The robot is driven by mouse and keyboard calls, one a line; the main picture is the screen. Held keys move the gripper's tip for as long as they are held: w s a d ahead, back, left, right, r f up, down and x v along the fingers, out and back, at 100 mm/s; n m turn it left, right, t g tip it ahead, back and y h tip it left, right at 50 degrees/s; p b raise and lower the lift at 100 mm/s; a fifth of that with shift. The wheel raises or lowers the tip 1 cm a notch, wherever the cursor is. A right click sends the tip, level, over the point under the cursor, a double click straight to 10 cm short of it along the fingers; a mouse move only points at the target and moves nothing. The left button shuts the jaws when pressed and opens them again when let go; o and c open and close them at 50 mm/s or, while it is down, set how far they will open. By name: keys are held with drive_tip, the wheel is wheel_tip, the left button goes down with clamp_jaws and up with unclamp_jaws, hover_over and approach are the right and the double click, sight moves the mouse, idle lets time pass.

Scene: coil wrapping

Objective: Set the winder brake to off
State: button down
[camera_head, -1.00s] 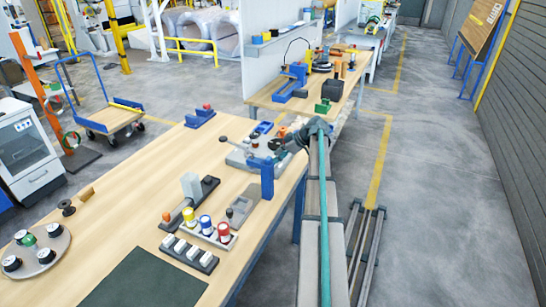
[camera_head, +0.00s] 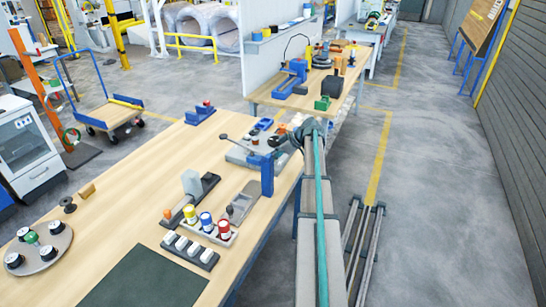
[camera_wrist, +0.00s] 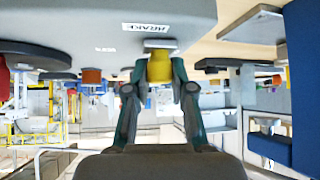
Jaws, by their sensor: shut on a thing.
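The winder (camera_head: 248,156) is a grey flat-based unit on the wooden bench, with a ball-ended crank and a blue upright beside it. In the wrist view its grey body fills the top, bearing an inverted label that seems to read BRAKE (camera_wrist: 149,29). Smaller lettering beside the label is too small to read surely. Below the label a yellow brake knob (camera_wrist: 159,68) sits between the two fingers of my gripper (camera_wrist: 159,80), which are shut on it. In the head view my gripper (camera_head: 285,140) is at the winder's right side; its fingertips are partly hidden.
The blue upright (camera_head: 267,175) stands close in front of my gripper. A rack with yellow, blue and red caps (camera_head: 207,224) and a dark mat (camera_head: 145,277) lie nearer on the bench. A second bench (camera_head: 310,85) stands behind.

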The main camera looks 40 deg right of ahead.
drive_tip(key=d+b, duration=0.1)
drive_tip(key=w+d, duration=0.1)
drive_tip(key=d+b, duration=0.1)
drive_tip(key=shift+w+d+f+b, duration=0.15)
drive_tip(key=shift+w+b, duration=0.15)
drive_tip(key=shift+w, duration=0.05)
drive_tip(key=shift+r, duration=0.25)
drive_tip(key=c, duration=1)
unclamp_jaws()
drive_tip(key=shift+d, duration=0.1)
drive_tip(key=shift+s, duration=0.1)
drive_tip(key=v, duration=1.1)
drive_tip(key=shift+s+d+r, duration=0.2)
drive_tip(key=shift+r, duration=0.1)
